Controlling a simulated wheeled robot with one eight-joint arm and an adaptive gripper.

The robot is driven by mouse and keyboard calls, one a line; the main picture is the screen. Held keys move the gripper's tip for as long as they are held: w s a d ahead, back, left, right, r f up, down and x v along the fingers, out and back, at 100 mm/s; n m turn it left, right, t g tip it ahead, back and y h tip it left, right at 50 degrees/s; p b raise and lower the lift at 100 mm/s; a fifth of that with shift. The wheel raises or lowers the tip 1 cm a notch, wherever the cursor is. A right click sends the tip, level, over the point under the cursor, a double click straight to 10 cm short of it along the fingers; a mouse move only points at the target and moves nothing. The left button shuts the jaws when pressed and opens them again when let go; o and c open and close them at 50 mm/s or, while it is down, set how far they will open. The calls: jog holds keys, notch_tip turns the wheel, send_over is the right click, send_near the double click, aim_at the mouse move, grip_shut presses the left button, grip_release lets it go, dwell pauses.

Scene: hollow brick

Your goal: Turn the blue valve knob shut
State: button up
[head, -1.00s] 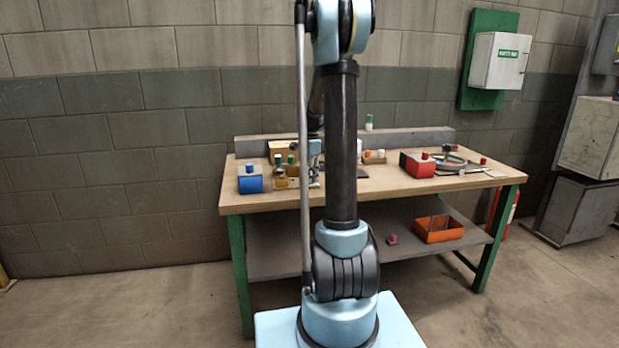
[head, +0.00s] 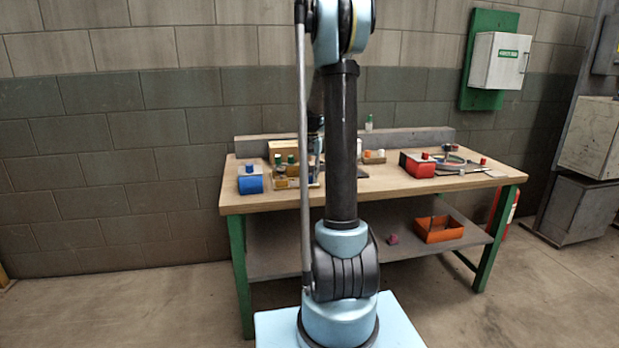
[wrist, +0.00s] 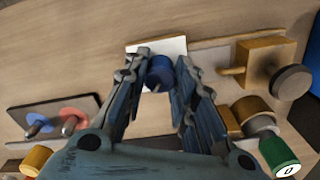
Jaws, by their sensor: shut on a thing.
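The blue knob (wrist: 160,72) is in the upper middle of the wrist view, beside a small white plate (wrist: 172,46). My gripper (wrist: 163,68) has its two dark blue-grey fingers on either side of the knob and is shut on it. Whether the knob is turned cannot be told. In the head view, my arm's upright link hides the knob and most of my gripper above the workbench (head: 400,188).
A brass fitting with a grey knob (wrist: 292,82) and a green-capped item (wrist: 280,153) are right. On the bench stand a blue box (head: 250,184) and a red box (head: 416,168).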

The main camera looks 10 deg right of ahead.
aim_at(310, 175)
jog(key=n, duration=0.7)
jog(key=shift+w+r, duration=0.1)
jog(key=shift+w, duration=0.1)
dwell(0.4)
jog(key=o, duration=1.1)
jog(key=shift+s, duration=0.1)
jog(key=shift+r, duration=0.2)
notch_tip(310, 175, up, 11)
jog(key=shift+r, duration=0.2)
